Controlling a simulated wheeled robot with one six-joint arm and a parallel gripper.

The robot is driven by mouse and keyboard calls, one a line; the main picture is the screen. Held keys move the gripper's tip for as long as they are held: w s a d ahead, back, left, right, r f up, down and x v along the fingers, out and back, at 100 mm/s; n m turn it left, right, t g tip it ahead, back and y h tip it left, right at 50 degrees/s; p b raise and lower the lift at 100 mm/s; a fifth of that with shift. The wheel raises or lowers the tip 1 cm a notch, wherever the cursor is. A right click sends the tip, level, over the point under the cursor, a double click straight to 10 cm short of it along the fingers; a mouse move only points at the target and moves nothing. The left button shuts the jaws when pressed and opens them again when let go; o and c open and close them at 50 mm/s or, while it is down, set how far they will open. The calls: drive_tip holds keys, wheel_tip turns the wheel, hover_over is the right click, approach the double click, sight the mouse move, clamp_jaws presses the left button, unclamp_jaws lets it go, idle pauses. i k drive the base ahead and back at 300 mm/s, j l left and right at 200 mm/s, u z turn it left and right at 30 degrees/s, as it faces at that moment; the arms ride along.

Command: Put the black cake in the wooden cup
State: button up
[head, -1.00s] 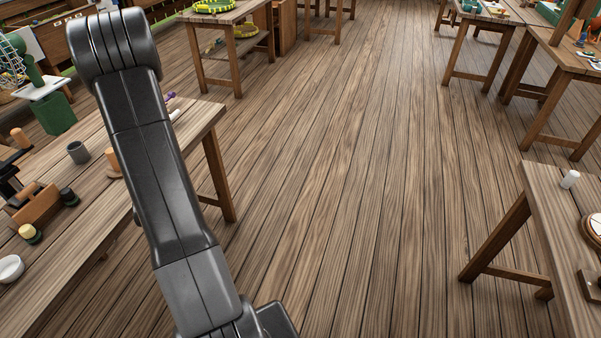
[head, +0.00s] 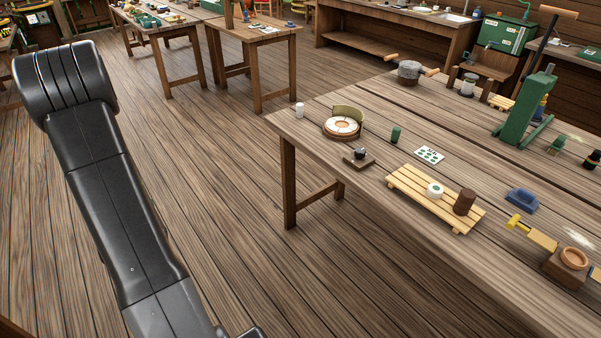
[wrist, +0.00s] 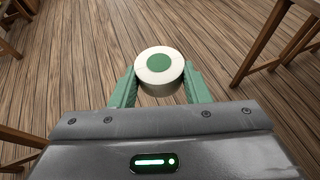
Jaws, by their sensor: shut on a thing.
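In the wrist view my gripper (wrist: 160,76) has its green fingers shut on the sides of a round white cake with a green dot on top (wrist: 159,70), held above the plank floor. I see no black cake in it. In the head view my arm fills the left side and my gripper is out of frame. On the right table a brown cylinder (head: 464,202), which may be the wooden cup, stands on a slatted rack (head: 410,188). A white cake with a green dot (head: 435,190) sits beside it. A dark-topped item (head: 591,159) stands at the far right edge.
The floor between arm and table is clear.

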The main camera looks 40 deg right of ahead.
sight(573, 258)
drive_tip(key=k+l+z, duration=0.15)
drive_tip(key=z, duration=0.25)
drive_tip(key=l+z, duration=0.2)
drive_tip(key=z, duration=0.25)
drive_tip(key=k+l+z, duration=0.15)
drive_tip(key=z, duration=0.25)
drive_tip(key=k+l, duration=0.1)
drive_tip(key=l, duration=0.55)
drive_tip(key=k+l, duration=0.1)
drive_tip(key=l, duration=0.6)
drive_tip(key=k+l, duration=0.1)
drive_tip(key=l, duration=0.55)
